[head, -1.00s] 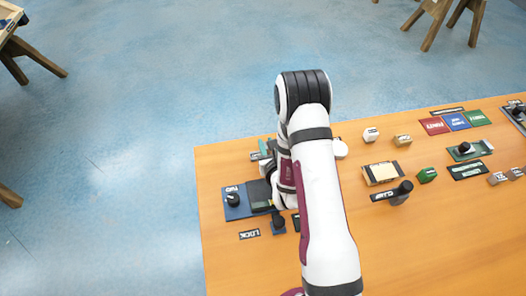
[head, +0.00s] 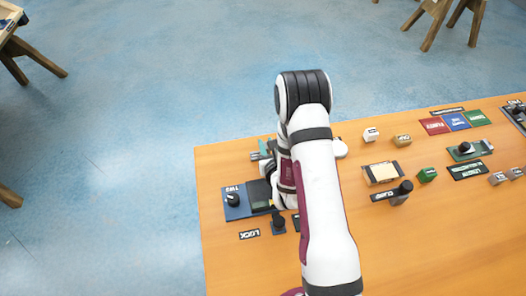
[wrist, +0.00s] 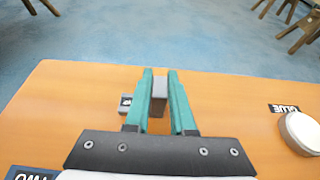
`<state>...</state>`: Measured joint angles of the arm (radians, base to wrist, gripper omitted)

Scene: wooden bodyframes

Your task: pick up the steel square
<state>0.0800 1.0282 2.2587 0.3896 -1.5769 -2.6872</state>
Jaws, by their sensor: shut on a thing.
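My gripper (wrist: 160,79) shows in the wrist view with its two teal fingers closed on a small grey block, the steel square (wrist: 159,92). In the head view my arm hides most of the gripper; only a bit of teal finger (head: 266,147) shows at the table's far left edge.
A small grey labelled piece (wrist: 125,103) lies left of the fingers. A round white thing (wrist: 301,131) stands at right.

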